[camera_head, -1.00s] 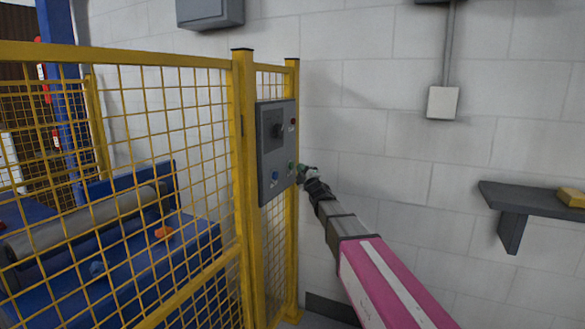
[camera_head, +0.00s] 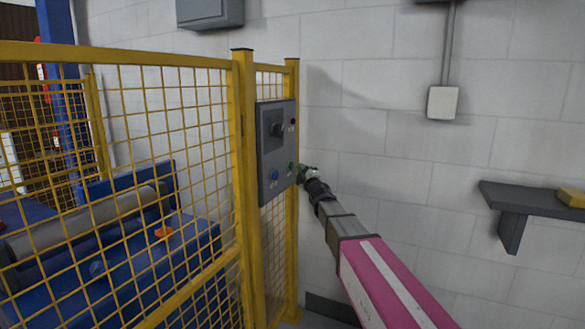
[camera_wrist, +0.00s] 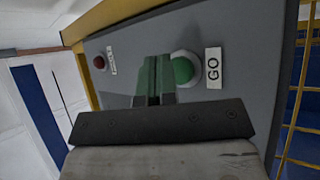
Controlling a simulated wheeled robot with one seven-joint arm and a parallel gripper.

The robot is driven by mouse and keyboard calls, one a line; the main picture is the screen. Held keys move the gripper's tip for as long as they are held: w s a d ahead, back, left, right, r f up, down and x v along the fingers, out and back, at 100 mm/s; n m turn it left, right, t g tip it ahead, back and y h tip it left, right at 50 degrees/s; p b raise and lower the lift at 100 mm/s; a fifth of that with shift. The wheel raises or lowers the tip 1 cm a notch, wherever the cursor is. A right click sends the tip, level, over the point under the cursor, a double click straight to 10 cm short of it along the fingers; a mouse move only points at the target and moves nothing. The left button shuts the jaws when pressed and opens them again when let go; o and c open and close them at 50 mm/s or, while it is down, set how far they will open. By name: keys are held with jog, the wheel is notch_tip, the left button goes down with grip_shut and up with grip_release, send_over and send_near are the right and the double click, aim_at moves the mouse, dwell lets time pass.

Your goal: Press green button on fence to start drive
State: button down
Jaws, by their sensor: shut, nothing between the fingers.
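A grey control box (camera_head: 277,150) hangs on the yellow fence post. Its green button (camera_wrist: 184,68) shows in the wrist view beside a white GO label (camera_wrist: 213,67). It also shows small in the head view (camera_head: 291,166). My gripper (camera_head: 302,170) is at the box's right edge, close to the green button. In the wrist view my gripper (camera_wrist: 153,75) has its green-tipped fingers together, just left of the button and overlapping its edge. I cannot tell if they touch it. A red button (camera_wrist: 99,62) sits farther left on the panel.
The box also carries a black knob (camera_head: 277,129) and a blue button (camera_head: 274,174). Yellow mesh fence (camera_head: 180,150) stands left, with a roller (camera_head: 85,220) behind it. A dark wall shelf (camera_head: 530,200) is at right.

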jog(key=shift+w+a, duration=0.1)
jog(key=shift+a, duration=0.1)
jog(key=shift+a, duration=0.2)
jog(key=shift+w+a, duration=0.25)
jog(key=shift+a, duration=0.2)
dwell(1.1)
jog(key=shift+d, duration=0.15)
jog(key=shift+s+d, duration=0.35)
jog(key=shift+d, duration=0.35)
jog(key=shift+d, duration=0.1)
jog(key=d, duration=0.1)
jog(key=s+d, duration=0.1)
jog(key=d, duration=0.2)
jog(key=shift+s+d, duration=0.25)
jog(key=shift+s, duration=0.1)
dwell(0.6)
